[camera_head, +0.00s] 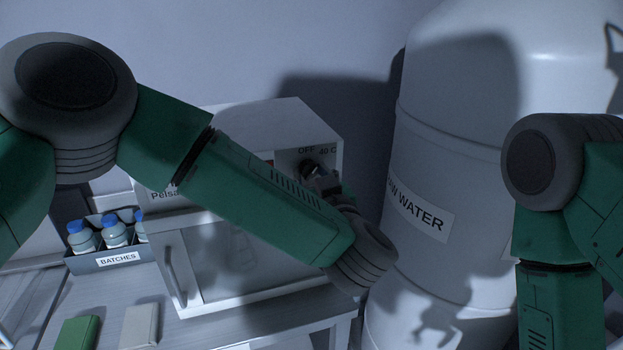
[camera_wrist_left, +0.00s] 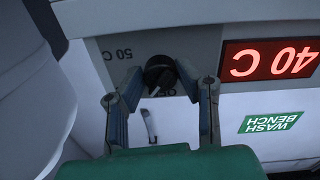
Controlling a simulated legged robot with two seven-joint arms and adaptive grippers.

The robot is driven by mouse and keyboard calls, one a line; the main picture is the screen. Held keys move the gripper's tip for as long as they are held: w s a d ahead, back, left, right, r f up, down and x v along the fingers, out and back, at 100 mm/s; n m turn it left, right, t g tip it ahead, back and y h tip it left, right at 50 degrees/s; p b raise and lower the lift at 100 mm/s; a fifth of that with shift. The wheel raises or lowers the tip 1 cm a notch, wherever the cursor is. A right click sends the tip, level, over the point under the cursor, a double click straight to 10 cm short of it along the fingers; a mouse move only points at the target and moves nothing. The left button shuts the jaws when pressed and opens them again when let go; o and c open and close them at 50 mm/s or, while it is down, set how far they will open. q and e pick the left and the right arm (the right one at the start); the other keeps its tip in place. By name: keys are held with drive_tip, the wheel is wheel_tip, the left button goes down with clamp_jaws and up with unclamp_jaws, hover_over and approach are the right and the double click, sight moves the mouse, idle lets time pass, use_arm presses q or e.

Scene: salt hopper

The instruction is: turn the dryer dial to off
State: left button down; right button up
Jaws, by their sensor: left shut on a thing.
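The dryer (camera_head: 262,128) is a white box with a door, standing on the bench. Its dark dial (camera_head: 312,167) is on the upper right of the front, by printed "OFF" and "40 C". In the left wrist view the black dial (camera_wrist_left: 159,72) has a pale pointer mark; "50 C" appears upside down beside it. A red display (camera_wrist_left: 268,61) reads "40 C" upside down. My left gripper (camera_head: 318,176) is shut on the dial; its fingers also show in the left wrist view (camera_wrist_left: 166,84), one on each side of it. My right gripper is outside both views.
A large white tank (camera_head: 440,130) labelled "...W WATER" stands right of the dryer. A dark crate (camera_head: 100,264) labelled "BATCHES" holds blue-capped bottles (camera_head: 115,232) at left. A green box (camera_head: 76,332) and a pale box (camera_head: 139,325) lie on the bench in front.

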use_arm(q)
drive_tip(key=n+b, duration=0.2)
drive_tip(key=n, duration=0.2)
drive_tip(key=shift+d+f, duration=0.1)
drive_tip(key=shift+n+b, duration=1.2)
drive_tip(key=shift+n, duration=0.6)
drive_tip(key=c, duration=1.2)
unclamp_jaws()
drive_tip(key=shift+d, duration=0.1)
